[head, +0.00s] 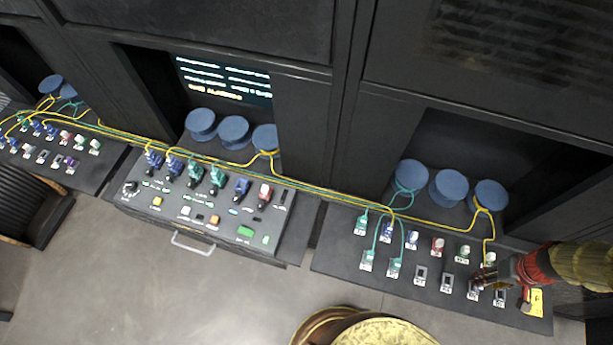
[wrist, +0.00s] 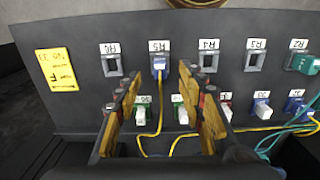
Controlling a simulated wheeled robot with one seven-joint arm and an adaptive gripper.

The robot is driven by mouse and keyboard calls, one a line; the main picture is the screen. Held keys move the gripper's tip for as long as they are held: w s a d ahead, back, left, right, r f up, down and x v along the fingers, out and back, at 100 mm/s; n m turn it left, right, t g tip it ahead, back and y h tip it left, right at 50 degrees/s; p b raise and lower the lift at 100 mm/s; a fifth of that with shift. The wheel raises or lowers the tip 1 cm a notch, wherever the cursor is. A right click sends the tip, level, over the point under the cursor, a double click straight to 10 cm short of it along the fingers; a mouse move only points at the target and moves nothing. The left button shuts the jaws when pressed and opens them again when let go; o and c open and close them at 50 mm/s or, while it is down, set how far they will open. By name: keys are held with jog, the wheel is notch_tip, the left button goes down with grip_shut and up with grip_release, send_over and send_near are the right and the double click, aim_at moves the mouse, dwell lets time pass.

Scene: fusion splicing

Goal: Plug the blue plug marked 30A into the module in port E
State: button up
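In the head view my gripper (head: 485,281) is over the right end of that panel and partly hides the R5 socket. No 30A mark is readable on any plug, and I cannot make out a port E.
Sockets R6 (wrist: 112,64), R4 (wrist: 207,61) and R3 (wrist: 254,60) look empty; R2 holds a teal plug (wrist: 303,63). Beside them is a yellow sign (wrist: 57,69). A middle console (head: 215,215) carries several plugs. Yellow and teal cables cross the panels.

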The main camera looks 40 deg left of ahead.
notch_tip(320, 180, down, 5)
jog(key=b, duration=0.3)
jog(key=shift+c, duration=0.7)
dwell(0.4)
jog(key=c, duration=0.8)
grip_shut()
jog(key=shift+r, duration=0.1)
jog(key=shift+r+p, duration=2.15)
jog(key=shift+r, duration=0.75)
jog(key=shift+f, duration=0.1)
